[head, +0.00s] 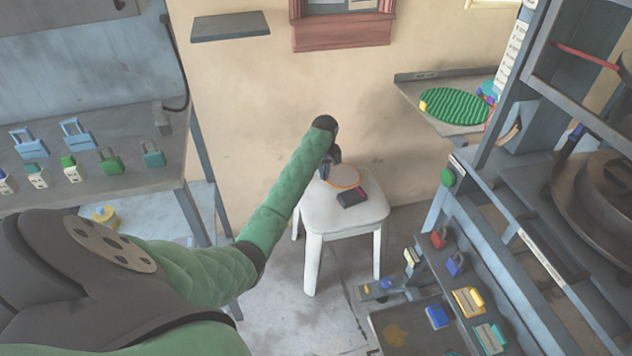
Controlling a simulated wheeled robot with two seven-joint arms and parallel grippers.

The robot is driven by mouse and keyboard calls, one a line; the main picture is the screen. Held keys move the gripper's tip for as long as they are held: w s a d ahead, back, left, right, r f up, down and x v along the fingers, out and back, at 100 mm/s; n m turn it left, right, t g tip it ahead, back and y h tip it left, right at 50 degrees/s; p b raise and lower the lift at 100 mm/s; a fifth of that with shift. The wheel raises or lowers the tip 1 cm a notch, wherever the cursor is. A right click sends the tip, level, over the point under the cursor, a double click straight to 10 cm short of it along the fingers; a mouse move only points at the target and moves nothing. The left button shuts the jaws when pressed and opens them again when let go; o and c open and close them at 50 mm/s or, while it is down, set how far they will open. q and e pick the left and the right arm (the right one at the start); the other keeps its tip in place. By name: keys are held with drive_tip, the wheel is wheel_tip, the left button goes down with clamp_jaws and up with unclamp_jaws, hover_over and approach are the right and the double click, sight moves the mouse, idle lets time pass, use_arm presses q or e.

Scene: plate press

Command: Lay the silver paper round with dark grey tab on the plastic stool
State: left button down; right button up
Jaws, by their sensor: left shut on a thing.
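The white plastic stool (318,215) stands against the wall in the middle of the view. A silver-grey round (344,174) with a thin orange rim is at the back of its seat, tilted or flat; I cannot tell if it touches the seat. My left gripper (329,168) is at the left edge of the round, shut on it. A dark grey tab does not show clearly; the gripper may hide it. My right gripper is not in view.
A small dark block (352,197) with a pinkish end lies on the seat in front of the round. A bench with padlocks (110,160) stands at left. A grey press frame (500,220) and a shelf with a green oval (455,104) are at right.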

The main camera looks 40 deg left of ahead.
use_arm(q)
hover_over(312, 187)
wheel_tip(312, 187, down, 3)
drive_tip(key=shift+w+d+f, duration=0.1)
drive_tip(key=shift+f, duration=1.9)
drive_tip(key=shift+f, duration=0.1)
drive_tip(key=c, duration=1.6)
unclamp_jaws()
drive_tip(key=shift+o, duration=0.2)
wheel_tip(312, 187, up, 12)
